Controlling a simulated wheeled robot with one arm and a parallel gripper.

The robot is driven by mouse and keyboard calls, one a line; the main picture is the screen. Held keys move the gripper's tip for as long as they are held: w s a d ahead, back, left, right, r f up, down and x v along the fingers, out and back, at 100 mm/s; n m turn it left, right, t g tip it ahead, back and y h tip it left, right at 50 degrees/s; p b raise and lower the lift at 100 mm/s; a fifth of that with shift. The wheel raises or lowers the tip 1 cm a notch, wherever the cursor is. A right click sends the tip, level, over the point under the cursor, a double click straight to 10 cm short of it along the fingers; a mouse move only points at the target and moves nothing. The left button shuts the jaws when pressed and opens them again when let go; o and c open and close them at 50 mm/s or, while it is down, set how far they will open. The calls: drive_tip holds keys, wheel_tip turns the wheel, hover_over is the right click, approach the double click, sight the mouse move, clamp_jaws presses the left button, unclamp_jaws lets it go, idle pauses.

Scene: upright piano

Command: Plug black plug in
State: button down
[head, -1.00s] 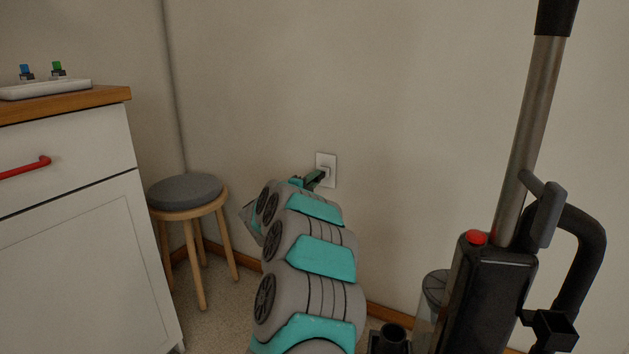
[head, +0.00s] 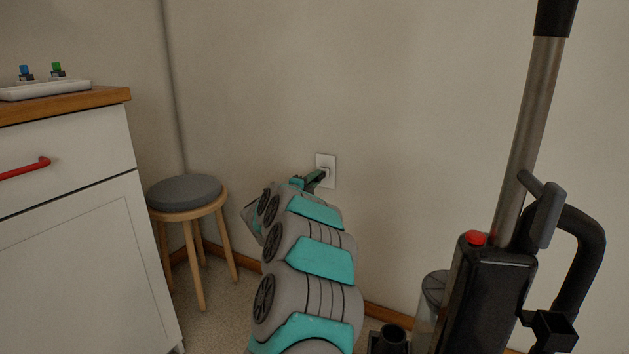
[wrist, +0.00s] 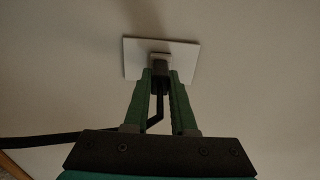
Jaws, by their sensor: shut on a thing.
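A white wall outlet plate (head: 329,160) sits on the wall ahead, and it also shows in the wrist view (wrist: 186,54). My gripper (wrist: 161,78) is shut on the black plug (wrist: 160,80), its green fingers on either side of it. The plug's front end is at the middle of the plate; how far it is in the socket cannot be told. A black cord (wrist: 60,139) runs from the plug, between the fingers and off to the left. In the head view my gripper (head: 319,176) is at the outlet, and my arm partly hides it.
A stool with a grey seat (head: 185,192) stands left of my arm. A white cabinet (head: 70,250) with a wooden top is at the far left, with a white power strip (head: 45,90) on it. An upright vacuum cleaner (head: 490,285) stands at the right.

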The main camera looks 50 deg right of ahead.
drive_tip(key=c, duration=0.7)
unclamp_jaws()
drive_tip(key=shift+o, duration=0.2)
drive_tip(key=shift+a, duration=0.1)
drive_tip(key=v, duration=0.7)
drive_tip(key=shift+a+p, duration=0.35)
drive_tip(key=shift+p, duration=0.05)
drive_tip(key=shift+s, duration=0.1)
